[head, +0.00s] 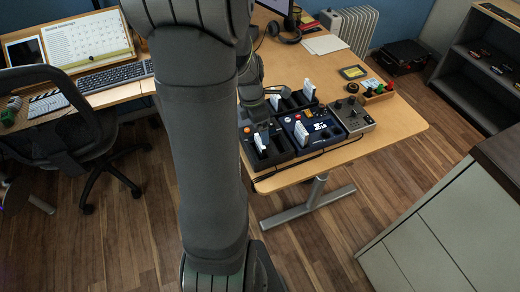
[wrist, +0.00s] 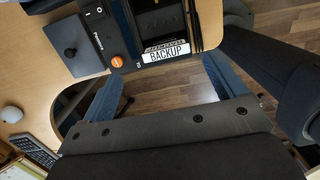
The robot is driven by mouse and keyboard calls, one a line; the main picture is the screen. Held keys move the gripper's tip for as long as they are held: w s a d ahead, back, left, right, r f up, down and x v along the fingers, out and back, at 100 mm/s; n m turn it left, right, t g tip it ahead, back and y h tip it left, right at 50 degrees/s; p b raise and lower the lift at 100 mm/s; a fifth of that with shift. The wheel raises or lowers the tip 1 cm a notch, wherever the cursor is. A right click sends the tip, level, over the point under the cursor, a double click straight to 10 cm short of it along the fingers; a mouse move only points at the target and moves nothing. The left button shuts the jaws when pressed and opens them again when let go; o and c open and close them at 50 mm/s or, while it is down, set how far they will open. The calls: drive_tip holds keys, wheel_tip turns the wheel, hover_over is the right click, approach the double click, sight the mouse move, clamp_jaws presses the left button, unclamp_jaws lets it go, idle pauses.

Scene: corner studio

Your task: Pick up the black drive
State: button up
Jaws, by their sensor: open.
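I cannot make out the black drive for certain. In the head view several drive docks stand on the desk, including a dark left one (head: 270,158) and a blue one (head: 322,127). White drives (head: 303,132) stand upright in them. The wrist view shows a black dock with a BACKUP label (wrist: 166,51) and an orange knob; dark shapes in its slots at the top edge may be drives. My gripper (wrist: 165,75) is open, its blue fingers apart below that dock's label edge, with nothing seen between them. In the head view my arm hides much of the gripper.
A grey box with knobs (head: 354,115) and a small wooden tray (head: 378,94) stand right of the docks. Cables run along the desk's front edge (head: 340,157). Headphones (head: 284,32) and paper (head: 325,44) lie behind. An office chair (head: 50,130) is at left. The desk's right front corner is clear.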

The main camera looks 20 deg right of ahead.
sight(260, 141)
drive_tip(key=f, duration=0.3)
drive_tip(key=shift+d, duration=0.2)
drive_tip(key=f, duration=0.2)
drive_tip(key=s+f, duration=0.1)
drive_tip(key=shift+f, duration=0.35)
drive_tip(key=shift+w+f, duration=0.1)
drive_tip(key=shift+f, duration=0.65)
drive_tip(key=c, duration=1.1)
drive_tip(key=shift+d+r, duration=0.1)
drive_tip(key=shift+r, duration=0.05)
